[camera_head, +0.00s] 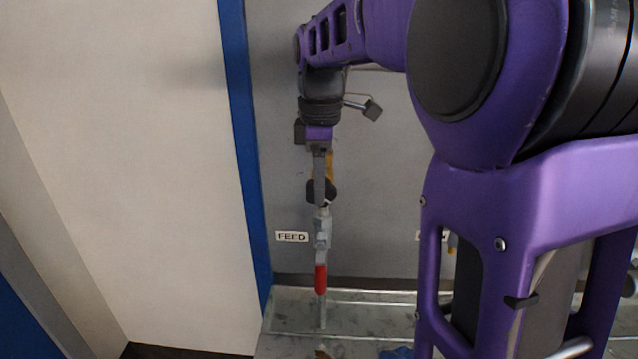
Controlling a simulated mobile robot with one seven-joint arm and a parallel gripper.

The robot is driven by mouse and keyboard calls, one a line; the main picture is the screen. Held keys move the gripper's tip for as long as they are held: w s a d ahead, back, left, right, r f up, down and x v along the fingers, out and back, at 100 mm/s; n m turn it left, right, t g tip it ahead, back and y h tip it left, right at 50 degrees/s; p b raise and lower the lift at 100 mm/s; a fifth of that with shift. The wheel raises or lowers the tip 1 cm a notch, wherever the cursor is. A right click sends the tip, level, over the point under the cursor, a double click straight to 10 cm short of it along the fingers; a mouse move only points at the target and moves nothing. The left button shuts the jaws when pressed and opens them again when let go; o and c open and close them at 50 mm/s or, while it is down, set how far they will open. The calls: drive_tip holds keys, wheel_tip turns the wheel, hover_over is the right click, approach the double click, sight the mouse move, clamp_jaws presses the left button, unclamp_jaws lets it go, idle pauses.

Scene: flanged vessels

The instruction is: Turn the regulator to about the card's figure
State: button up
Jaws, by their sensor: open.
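My gripper (321,192) points down in front of the grey back wall, left of the picture's middle. Its jaws are open, seen nearly edge-on, so the gap between them hardly shows. Just below the fingertips is a grey metal fitting (322,228) with a red grip or sleeve (320,280) under it. I cannot tell whether the fingertips touch the fitting. A yellow part (329,166) shows beside the fingers, mostly covered by them. I cannot make out the regulator for certain, its scale, or a card with a figure.
A white FEED label (291,237) is on the wall left of the fitting. A second label (420,237) is mostly hidden by my arm. A metal bench (290,312) runs below, with a blue thing (396,353) at its front. My arm blocks the right side.

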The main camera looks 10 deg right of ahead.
drive_tip(key=shift+c, duration=0.2)
clamp_jaws()
drive_tip(key=y, duration=0.1)
drive_tip(key=t+y+b, duration=0.1)
drive_tip(key=shift+s+d+f+y, duration=0.1)
drive_tip(key=shift+d+f+y, duration=0.1)
drive_tip(key=shift+d+y, duration=0.15)
drive_tip(key=shift+a+r+y, duration=0.1)
drive_tip(key=shift+r+y, duration=0.05)
drive_tip(key=shift+y, duration=0.2)
drive_tip(key=shift+o, duration=0.2)
unclamp_jaws()
